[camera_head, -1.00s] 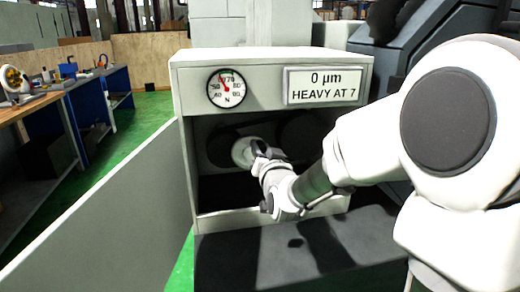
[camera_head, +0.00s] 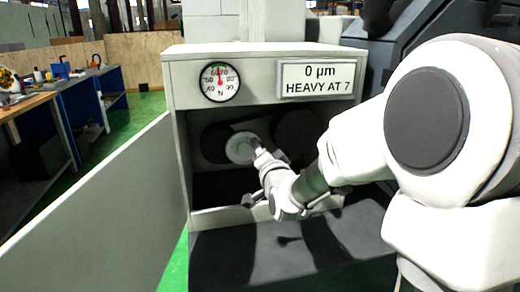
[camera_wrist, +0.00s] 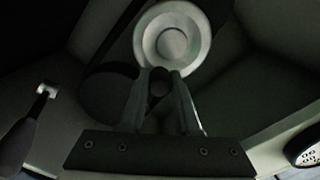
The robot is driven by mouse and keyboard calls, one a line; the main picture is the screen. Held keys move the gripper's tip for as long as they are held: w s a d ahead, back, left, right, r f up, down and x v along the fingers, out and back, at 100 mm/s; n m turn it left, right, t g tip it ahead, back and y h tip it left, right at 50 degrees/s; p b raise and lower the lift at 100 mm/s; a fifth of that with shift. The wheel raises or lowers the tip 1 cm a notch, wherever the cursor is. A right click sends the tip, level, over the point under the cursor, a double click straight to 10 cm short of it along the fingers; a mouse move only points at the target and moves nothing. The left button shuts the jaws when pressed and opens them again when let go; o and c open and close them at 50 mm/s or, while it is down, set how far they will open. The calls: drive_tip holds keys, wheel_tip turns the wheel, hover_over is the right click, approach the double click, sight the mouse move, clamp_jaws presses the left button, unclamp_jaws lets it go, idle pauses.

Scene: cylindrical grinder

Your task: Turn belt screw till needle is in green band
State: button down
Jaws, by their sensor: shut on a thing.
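The gauge (camera_head: 220,82) on the front of the grey cabinet has a red needle pointing almost straight up, near the top figures. A pale round pulley (camera_head: 241,148) with a dark belt shows inside the open cabinet and in the wrist view (camera_wrist: 172,38). My gripper (camera_head: 257,152) reaches in just right of the pulley. In the wrist view my gripper (camera_wrist: 159,74) is shut on a dark round knob, which seems to be the belt screw (camera_wrist: 159,86). Its threads are hidden.
A sign (camera_head: 317,79) on the cabinet reads "0 µm, HEAVY AT 7". The cabinet's open door (camera_head: 95,205) spans the left. Blue workbenches (camera_head: 85,100) stand beyond it. A lever with a dark handle (camera_wrist: 22,135) shows left of my gripper.

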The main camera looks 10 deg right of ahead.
idle(0.3)
drive_tip(key=c, duration=0.6)
unclamp_jaws()
drive_tip(key=shift+s, duration=0.15)
